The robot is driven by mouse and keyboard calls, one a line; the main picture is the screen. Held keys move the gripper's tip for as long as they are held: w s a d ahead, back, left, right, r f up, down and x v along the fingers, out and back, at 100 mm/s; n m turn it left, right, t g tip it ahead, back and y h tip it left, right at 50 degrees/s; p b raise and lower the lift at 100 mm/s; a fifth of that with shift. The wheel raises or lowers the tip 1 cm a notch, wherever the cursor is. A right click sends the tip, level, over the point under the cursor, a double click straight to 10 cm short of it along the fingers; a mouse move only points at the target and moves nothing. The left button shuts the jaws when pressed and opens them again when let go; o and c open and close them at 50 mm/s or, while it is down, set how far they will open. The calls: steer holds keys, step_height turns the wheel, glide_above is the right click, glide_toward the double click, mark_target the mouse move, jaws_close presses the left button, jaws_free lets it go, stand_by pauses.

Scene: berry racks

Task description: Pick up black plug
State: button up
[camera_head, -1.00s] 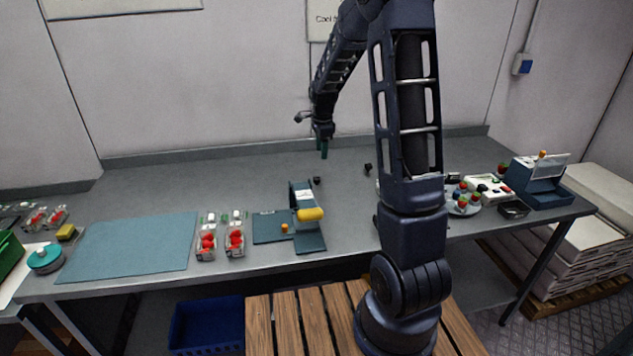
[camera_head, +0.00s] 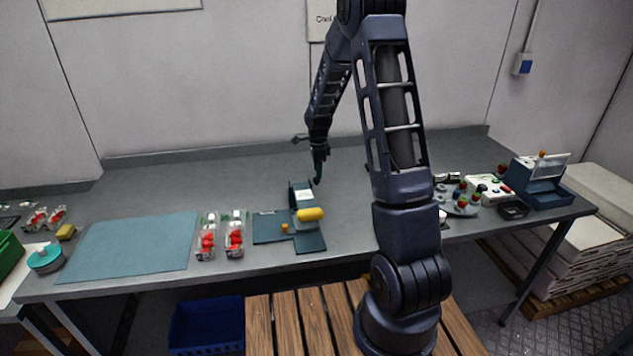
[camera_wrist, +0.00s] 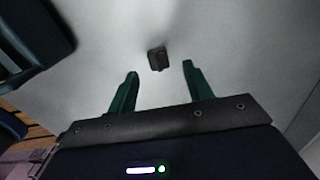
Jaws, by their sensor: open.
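The black plug (camera_wrist: 157,59) shows in the wrist view as a small dark block on the grey tabletop. It lies just beyond the fingertips, roughly midway across the gap. My gripper (camera_wrist: 160,70) is open, with two green fingers and nothing between them. In the head view my gripper (camera_head: 317,181) points down over the table, just behind the dark blue stand with the yellow roll. I cannot make out the plug apart from the gripper in the head view.
The dark blue stand (camera_head: 309,242) with a yellow roll (camera_head: 310,214) is close in front of my gripper. Clear punnets of red berries (camera_head: 235,237) and a teal mat (camera_head: 140,245) are to the left. Behind, the tabletop (camera_head: 220,175) is clear.

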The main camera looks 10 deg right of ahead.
steer(key=f, duration=0.4)
steer(key=shift+a+f, duration=0.25)
steer(key=shift+c, duration=0.2)
steer(key=c, duration=1)
steer(key=shift+r, duration=0.1)
step_height(320, 180, up, 20)
